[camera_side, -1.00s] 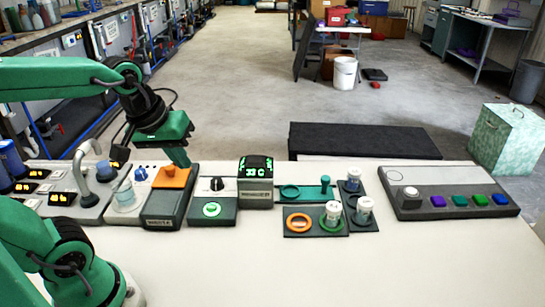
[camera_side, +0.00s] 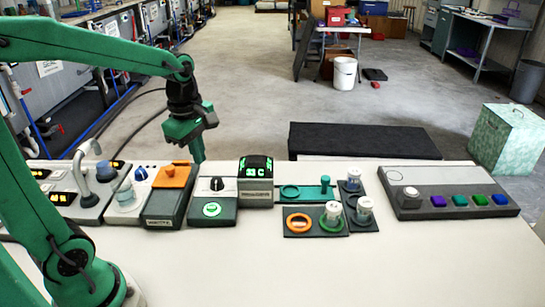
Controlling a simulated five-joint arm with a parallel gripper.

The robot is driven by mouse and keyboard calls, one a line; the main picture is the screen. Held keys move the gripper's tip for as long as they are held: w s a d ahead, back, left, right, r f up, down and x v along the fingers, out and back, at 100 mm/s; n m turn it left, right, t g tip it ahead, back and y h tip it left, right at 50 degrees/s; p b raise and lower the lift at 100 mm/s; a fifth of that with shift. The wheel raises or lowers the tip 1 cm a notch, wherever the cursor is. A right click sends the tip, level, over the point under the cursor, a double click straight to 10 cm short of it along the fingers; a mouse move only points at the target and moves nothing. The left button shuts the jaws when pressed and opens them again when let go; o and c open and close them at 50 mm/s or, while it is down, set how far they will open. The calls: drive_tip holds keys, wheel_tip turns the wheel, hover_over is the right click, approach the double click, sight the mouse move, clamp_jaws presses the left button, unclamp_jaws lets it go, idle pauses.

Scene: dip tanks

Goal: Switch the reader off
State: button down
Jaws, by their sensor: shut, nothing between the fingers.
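The reader appears to be the grey unit (camera_side: 228,192) with a black knob (camera_side: 217,184) and a round green-lit button (camera_side: 211,210) on its front plate. Beside it at the right stands a small display (camera_side: 256,168) with lit green characters ending in C. The button is glowing green. My gripper (camera_side: 199,159) is shut and empty, pointing down. In the picture its tip is above and a little left of the black knob, near the back edge of the unit. It looks apart from the unit, but the exact height is hard to tell.
Left of the reader is a dark box (camera_side: 160,209) with an orange top (camera_side: 173,175). Right are green holders with an orange ring (camera_side: 299,223) and several white-capped jars (camera_side: 363,211). A grey panel with coloured buttons (camera_side: 450,205) sits further right. The front table is clear.

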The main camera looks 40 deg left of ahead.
sight(211, 207)
drive_tip(key=f+n, duration=0.1)
drive_tip(key=n, duration=0.1)
drive_tip(key=w+a+n, duration=0.1)
drive_tip(key=n, duration=0.1)
drive_tip(key=w+a+f+n+g, duration=0.1)
drive_tip(key=n, duration=0.1)
drive_tip(key=shift+w+a+f, duration=0.1)
drive_tip(key=shift+w+f, duration=0.05)
drive_tip(key=shift+f, duration=0.2)
drive_tip(key=shift+f, duration=0.1)
wheel_tip(211, 207, down, 14)
drive_tip(key=shift+r, duration=0.1)
idle(0.7)
idle(0.4)
drive_tip(key=shift+f, duration=1.05)
drive_tip(key=shift+r, duration=0.15)
wheel_tip(211, 207, up, 15)
drive_tip(key=shift+w, duration=0.35)
